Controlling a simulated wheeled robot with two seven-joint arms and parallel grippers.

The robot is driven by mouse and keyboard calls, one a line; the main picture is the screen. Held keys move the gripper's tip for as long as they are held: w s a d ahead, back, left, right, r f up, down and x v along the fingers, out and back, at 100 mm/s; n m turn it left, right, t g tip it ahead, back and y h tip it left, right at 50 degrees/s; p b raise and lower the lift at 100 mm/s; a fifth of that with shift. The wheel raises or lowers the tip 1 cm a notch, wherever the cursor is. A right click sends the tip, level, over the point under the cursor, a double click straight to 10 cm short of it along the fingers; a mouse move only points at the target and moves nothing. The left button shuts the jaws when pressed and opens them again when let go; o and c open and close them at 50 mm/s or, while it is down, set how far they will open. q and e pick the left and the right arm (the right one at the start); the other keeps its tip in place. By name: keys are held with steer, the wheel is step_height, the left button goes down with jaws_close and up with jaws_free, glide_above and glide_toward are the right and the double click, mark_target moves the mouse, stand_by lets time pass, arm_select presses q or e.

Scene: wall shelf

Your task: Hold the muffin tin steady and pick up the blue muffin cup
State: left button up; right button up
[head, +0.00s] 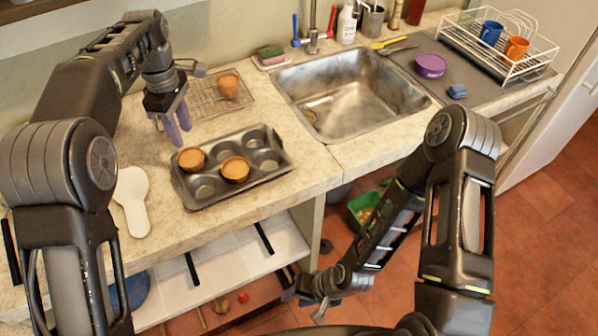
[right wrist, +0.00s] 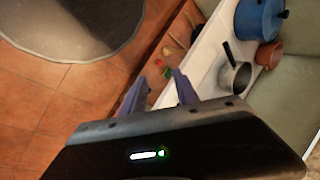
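The dark grey muffin tin (head: 270,182) lies on the counter left of the sink. Two brown-topped muffins sit in it, one in the back left corner (head: 190,159) and one in the front middle (head: 235,169); its other wells look empty. I see no clearly blue muffin cup. My left gripper (head: 178,124) is open and empty, pointing down just behind the tin's back left corner. My right gripper (head: 302,292) is low, in front of the counter and away from the tin. The right wrist view shows its two fingers (right wrist: 158,92) apart with nothing between them.
A third muffin (head: 228,86) is on a wire cooling rack (head: 205,100) behind the tin. A white spoon rest (head: 132,200) lies left of the tin. The sink (head: 345,92) is to the right. A dish rack (head: 500,50) holds a blue mug (head: 491,33) and an orange mug (head: 516,48).

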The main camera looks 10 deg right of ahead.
steer(key=w+r+m+t, duration=0.1)
steer(key=w+r+m+t+y, duration=0.1)
steer(key=w, duration=0.1)
steer(key=w+a+m+y, duration=0.1)
steer(key=m, duration=0.1)
steer(key=shift+w+a+r+t, duration=0.1)
steer(key=shift+w+r+t, duration=0.2)
steer(key=shift+r+t, duration=0.1)
steer(key=shift+c, duration=0.5)
steer(key=m+t+y, duration=0.1)
steer(key=m+t, duration=1.1)
steer(key=m, duration=0.3)
glide_toward(282, 145)
steer(key=s+f, duration=0.1)
steer(key=s, duration=0.5)
steer(key=w+m, duration=0.1)
steer(key=m, duration=0.1)
steer(key=w+m+h, duration=0.1)
steer(key=m, duration=0.1)
steer(key=w+r+m+h, duration=0.1)
steer(key=m, duration=0.2)
steer(key=shift+w+a+r+t, duration=0.1)
steer(key=shift+w+a+t, duration=0.05)
steer(key=shift+a+t, duration=0.2)
steer(key=shift+w+r+m+h, duration=0.15)
steer(key=shift+m+h, duration=0.1)
steer(key=shift+m, duration=0.25)
steer(key=shift+w+m+h, duration=0.15)
steer(key=shift+m+h, duration=0.1)
steer(key=shift+m, duration=0.25)
